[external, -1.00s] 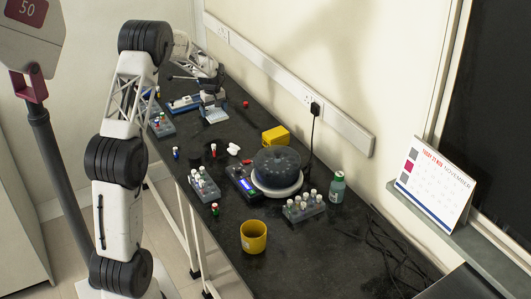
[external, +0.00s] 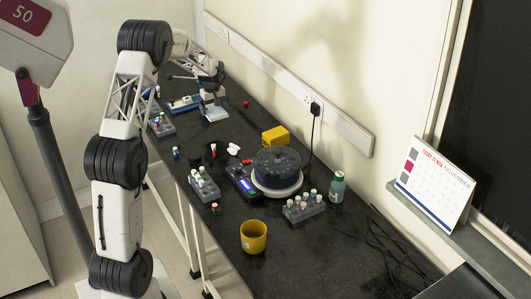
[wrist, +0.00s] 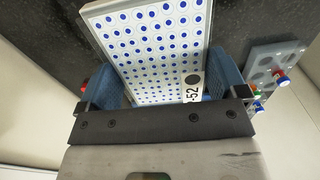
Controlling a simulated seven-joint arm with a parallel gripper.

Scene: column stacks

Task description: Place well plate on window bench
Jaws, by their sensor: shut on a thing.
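The well plate (wrist: 150,45) is a pale, flat plate with rows of blue wells and a label reading "-52". In the wrist view, my gripper (wrist: 165,75) is shut on it, with a blue finger on each side. In the external view, my gripper (external: 210,92) is over the far part of the black bench (external: 310,240), holding the plate (external: 214,113) low over the surface. I cannot tell whether the plate touches the bench. The bench runs along the wall towards the window.
A blue and white item (external: 183,103) and a tube rack (external: 161,124) are left of my gripper. Nearer are more racks (external: 204,184), a round dark device (external: 277,168), a yellow box (external: 275,136), a yellow cup (external: 253,237), a green bottle (external: 337,187) and cables (external: 385,240).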

